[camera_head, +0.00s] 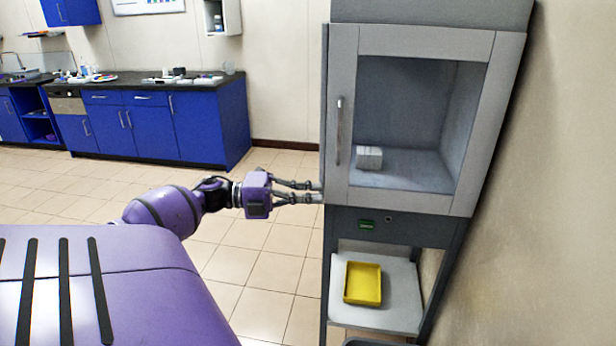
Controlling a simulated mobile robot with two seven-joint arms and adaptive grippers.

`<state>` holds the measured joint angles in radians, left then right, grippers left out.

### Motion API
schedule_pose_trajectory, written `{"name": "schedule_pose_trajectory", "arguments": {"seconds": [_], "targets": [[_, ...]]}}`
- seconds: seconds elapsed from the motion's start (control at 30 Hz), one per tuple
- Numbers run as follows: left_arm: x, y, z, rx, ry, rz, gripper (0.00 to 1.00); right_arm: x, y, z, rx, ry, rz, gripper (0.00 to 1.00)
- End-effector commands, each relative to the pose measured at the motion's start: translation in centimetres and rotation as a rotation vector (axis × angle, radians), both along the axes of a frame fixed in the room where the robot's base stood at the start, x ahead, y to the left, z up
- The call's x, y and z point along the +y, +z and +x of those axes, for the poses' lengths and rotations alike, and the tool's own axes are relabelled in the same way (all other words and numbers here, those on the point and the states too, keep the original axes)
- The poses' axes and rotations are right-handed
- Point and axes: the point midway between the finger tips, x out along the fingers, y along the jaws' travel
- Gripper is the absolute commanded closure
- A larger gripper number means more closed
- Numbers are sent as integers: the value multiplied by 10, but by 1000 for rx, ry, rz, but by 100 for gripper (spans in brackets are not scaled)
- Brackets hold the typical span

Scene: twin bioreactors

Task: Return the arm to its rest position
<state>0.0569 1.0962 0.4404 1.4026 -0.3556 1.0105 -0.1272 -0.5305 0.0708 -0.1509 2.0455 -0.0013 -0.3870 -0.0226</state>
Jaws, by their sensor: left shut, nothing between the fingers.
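My left arm, purple with black joints, reaches in from the lower left of the head view. My left gripper (318,192) is shut and empty, and points to the right. Its fingertips are at the left edge of the grey cabinet (342,190), just below the door handle (339,130); I cannot tell whether they touch it. The cabinet door looks shut. Behind its window a small light-grey block (369,157) sits on the chamber floor. My right gripper is not in view.
Below the chamber, a yellow tray (363,284) lies on a white shelf (398,300) of the cabinet. A blue counter (150,125) with small items on its dark top stands at the back left. The tiled floor (240,280) between is clear. A wall runs along the right.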

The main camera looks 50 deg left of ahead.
Motion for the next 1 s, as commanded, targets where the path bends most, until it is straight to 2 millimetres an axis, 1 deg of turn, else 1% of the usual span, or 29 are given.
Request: {"name": "schedule_pose_trajectory", "arguments": {"seconds": [0.03,0.2,0.27,0.4,0.6,0.83,0.93,1.0], "targets": [[17,-2,-4,3,8,3,100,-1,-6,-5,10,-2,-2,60],[54,-4,-20,5,6,2,100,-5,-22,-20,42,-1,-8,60],[65,-4,-24,4,5,2,100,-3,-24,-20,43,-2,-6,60],[83,-2,-31,3,3,2,100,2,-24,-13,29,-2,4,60],[93,-1,-36,0,3,0,100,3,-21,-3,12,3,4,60],[94,0,-36,1,6,0,100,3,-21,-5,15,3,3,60],[105,-1,-27,8,61,-4,100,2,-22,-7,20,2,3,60],[114,1,-14,12,131,-11,100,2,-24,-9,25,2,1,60]]}}
